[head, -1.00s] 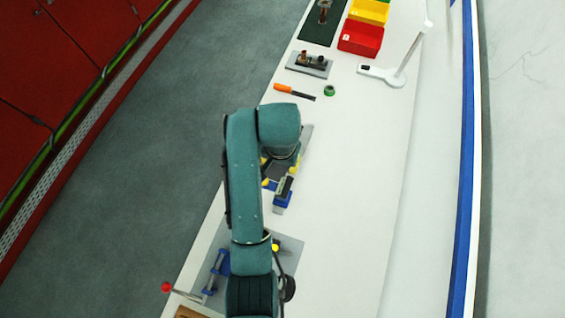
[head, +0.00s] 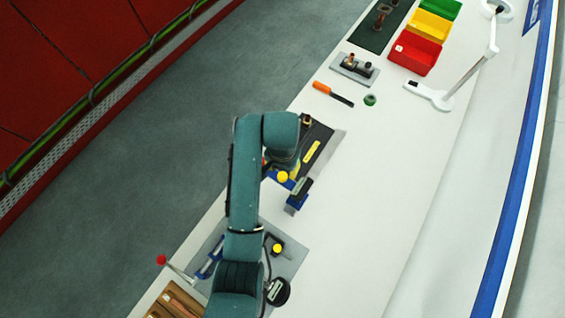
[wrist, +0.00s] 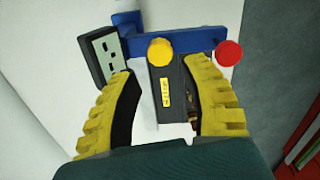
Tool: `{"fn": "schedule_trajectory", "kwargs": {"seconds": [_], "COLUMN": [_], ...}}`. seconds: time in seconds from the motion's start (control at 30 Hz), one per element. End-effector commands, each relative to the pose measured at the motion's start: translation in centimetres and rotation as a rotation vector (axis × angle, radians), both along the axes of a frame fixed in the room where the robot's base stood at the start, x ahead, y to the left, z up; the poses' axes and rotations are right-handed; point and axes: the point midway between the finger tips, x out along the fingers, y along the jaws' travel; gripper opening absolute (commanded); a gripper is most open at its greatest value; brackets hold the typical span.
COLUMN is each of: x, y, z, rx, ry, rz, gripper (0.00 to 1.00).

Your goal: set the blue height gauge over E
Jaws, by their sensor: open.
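The blue height gauge (wrist: 195,42) spans the top of the wrist view, with a dark digital display (wrist: 106,56) at left, a yellow knob (wrist: 160,52) in the middle and a red knob (wrist: 229,53) at right. In the head view the gauge (head: 295,203) is at the near end of a black track (head: 318,142) with a yellow label. My gripper (wrist: 160,72) is open; its yellow fingers sit either side of the black labelled part, just short of the gauge's bar. Contact cannot be told. No letter E is readable.
A grey plate (head: 291,262) with a blue fixture and red-knobbed lever lies nearer. An orange-handled tool (head: 333,94), green ring (head: 370,100), small grey fixture (head: 355,69), red bin (head: 415,54) and white lamp (head: 432,96) are farther along. The table's right side is clear.

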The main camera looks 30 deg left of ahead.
Motion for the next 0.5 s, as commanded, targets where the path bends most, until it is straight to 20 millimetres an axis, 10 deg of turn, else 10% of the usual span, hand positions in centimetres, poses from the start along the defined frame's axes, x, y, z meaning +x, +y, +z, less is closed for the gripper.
{"fn": "schedule_trajectory", "kwargs": {"seconds": [0.5], "x": [0.0], "y": [0.0], "z": [-6.6], "rx": [0.0], "ry": [0.0], "rz": [0.0], "gripper": [0.45]}}
